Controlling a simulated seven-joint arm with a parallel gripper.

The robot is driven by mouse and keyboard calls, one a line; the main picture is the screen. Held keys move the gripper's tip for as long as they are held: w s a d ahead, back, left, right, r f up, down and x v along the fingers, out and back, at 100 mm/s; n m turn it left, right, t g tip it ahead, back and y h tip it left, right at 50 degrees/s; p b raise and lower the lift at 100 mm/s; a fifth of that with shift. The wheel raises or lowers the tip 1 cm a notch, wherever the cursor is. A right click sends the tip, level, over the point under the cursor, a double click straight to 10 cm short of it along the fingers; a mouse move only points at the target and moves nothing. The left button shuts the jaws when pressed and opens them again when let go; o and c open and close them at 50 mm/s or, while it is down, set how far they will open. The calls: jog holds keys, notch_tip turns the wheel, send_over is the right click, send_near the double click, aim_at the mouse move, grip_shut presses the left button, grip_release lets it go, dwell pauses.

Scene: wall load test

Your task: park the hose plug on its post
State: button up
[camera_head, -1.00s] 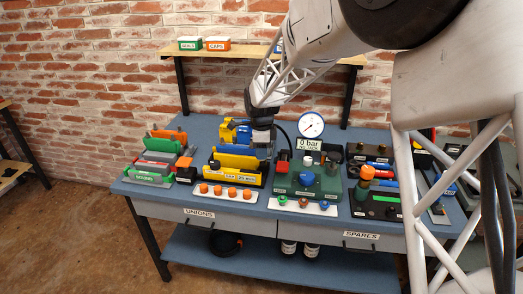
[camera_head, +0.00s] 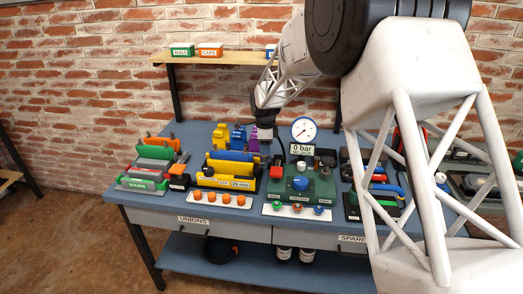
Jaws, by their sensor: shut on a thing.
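My gripper (camera_head: 265,138) is at the end of the white lattice arm, pointing down over the back middle of the bench. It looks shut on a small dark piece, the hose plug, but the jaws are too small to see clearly. A thin black hose (camera_head: 281,143) curves down beside it towards the green pump block (camera_head: 319,194). The block carries a red button, a blue knob and short upright pieces. A dark upright piece (camera_head: 328,159) stands at its back right. I cannot tell which upright is the post.
A round gauge (camera_head: 304,130) and a "0 bar" sign (camera_head: 301,149) stand right of the gripper. A yellow stand (camera_head: 229,181) with a blue cylinder is at left, with coloured blocks behind. My arm hides much of the bench's right side.

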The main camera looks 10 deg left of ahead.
jog(key=w+f, duration=0.1)
jog(key=w, duration=0.3)
jog(key=w+d+f, duration=0.1)
jog(key=w, duration=0.2)
jog(key=w+d+f, duration=0.1)
jog(key=w, duration=0.3)
jog(key=shift+w+f, duration=0.2)
jog(key=shift+w, duration=0.1)
notch_tip(320, 180, down, 4)
jog(key=shift+w+f, duration=0.1)
jog(key=shift+w, duration=0.05)
jog(key=shift+f, duration=0.4)
jog(key=shift+f, duration=1.35)
jog(key=o, duration=1.3)
jog(key=shift+r, duration=0.15)
